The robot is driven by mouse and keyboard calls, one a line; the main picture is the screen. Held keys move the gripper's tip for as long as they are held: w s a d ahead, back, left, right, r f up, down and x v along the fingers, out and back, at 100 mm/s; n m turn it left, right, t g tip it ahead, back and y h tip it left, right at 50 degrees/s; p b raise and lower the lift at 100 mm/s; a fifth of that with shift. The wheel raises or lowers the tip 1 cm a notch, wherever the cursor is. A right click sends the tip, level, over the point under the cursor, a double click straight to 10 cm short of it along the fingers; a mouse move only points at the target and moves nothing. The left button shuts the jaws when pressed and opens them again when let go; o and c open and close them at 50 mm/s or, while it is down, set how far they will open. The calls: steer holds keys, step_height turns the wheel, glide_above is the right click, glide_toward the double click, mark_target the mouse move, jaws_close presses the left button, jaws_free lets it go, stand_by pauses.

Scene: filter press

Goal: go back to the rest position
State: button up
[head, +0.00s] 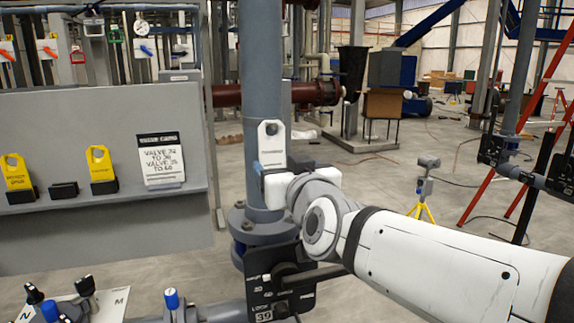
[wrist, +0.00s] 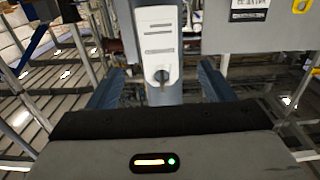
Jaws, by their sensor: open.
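My gripper (wrist: 160,78) is open, with its two blue-grey fingers apart on either side of a white tag (wrist: 158,45) in the wrist view. The tag has a round hole and a few printed lines. In the head view the white tag (head: 271,143) stands upright in front of the thick grey pipe (head: 262,60), just above my wrist. My arm reaches in from the lower right, and my wrist hides the tag's lower part. I cannot tell whether the fingers touch the tag.
A grey board (head: 90,225) at left carries two yellow tags (head: 101,165) and a printed card (head: 160,160). A black valve plate (head: 265,290) marked 39 is below my wrist. Valve knobs (head: 171,298) are at lower left. A yellow tripod (head: 424,210) stands on open floor behind my arm.

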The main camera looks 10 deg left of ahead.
steer(key=s+d+f+m+g+h, duration=0.1)
steer(key=s+d+f+g+h, duration=0.15)
steer(key=d+f, duration=0.55)
steer(key=s+d+f+m+g+h, duration=0.1)
steer(key=d+f+g+h, duration=0.2)
steer(key=d+f, duration=0.45)
steer(key=s+d+f+m+g+h, duration=0.3)
steer(key=s+d+f+g, duration=0.3)
steer(key=s+d+f, duration=0.5)
steer(key=shift+s+d+m+h, duration=0.35)
steer(key=shift+s+d+m, duration=0.25)
steer(key=shift+s+d, duration=0.4)
steer(key=shift+a+g, duration=0.1)
steer(key=shift+g, duration=0.15)
